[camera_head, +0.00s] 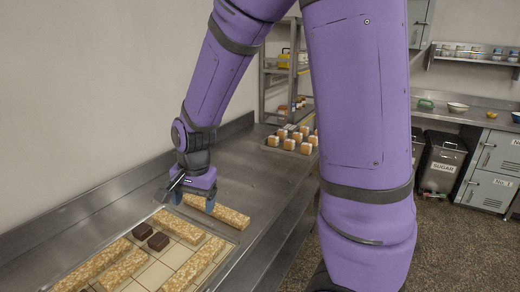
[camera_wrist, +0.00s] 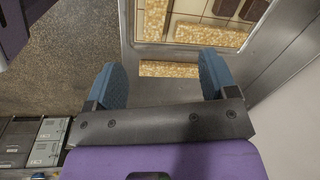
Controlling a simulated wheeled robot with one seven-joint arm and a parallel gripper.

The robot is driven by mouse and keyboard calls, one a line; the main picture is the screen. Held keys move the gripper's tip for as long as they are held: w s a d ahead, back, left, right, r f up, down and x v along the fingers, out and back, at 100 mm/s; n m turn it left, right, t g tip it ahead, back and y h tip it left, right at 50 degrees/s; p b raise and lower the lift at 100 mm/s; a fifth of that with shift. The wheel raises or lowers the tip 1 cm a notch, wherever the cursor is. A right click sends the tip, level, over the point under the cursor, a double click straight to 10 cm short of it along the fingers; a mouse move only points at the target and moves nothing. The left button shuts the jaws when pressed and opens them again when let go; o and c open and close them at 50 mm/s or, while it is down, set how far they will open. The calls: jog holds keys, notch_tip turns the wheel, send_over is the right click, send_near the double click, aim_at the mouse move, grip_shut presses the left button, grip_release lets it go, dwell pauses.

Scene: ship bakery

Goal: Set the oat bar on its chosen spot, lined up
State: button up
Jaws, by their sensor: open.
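An oat bar (camera_head: 229,214), long, pale golden and grainy, lies on the steel counter just beyond the far edge of a tray. My gripper (camera_head: 193,196) is over this bar, fingers spread and empty. In the wrist view the bar (camera_wrist: 168,69) shows between the two blue fingertips, running across from one toward the other; contact with them cannot be told. The tray (camera_head: 150,277) has a pale surface marked with grid lines. Several similar oat bars (camera_head: 96,266) and two dark brown blocks (camera_head: 158,241) lie on it. Which spot is the chosen one cannot be told.
The counter (camera_head: 265,175) is clear right of my gripper. Several small orange-and-white cakes (camera_head: 289,143) stand farther back, near a metal rack (camera_head: 270,85). A wall runs along the counter's left side. A sugar bin (camera_head: 441,162) and lockers stand across the floor.

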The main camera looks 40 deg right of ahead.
jog(key=s+d+r+n+t, duration=0.2)
jog(key=s+r+n, duration=0.3)
jog(key=s+r, duration=0.4)
jog(key=s+d+r+n+t, duration=0.1)
jog(key=s+d+r+n, duration=0.2)
jog(key=s+r, duration=0.6)
jog(key=r+n, duration=0.1)
jog(key=n, duration=0.1)
jog(key=shift+s+d+n+t+h, duration=0.2)
jog(key=shift+s+n+t+h, duration=0.1)
jog(key=shift+s+t+h, duration=0.1)
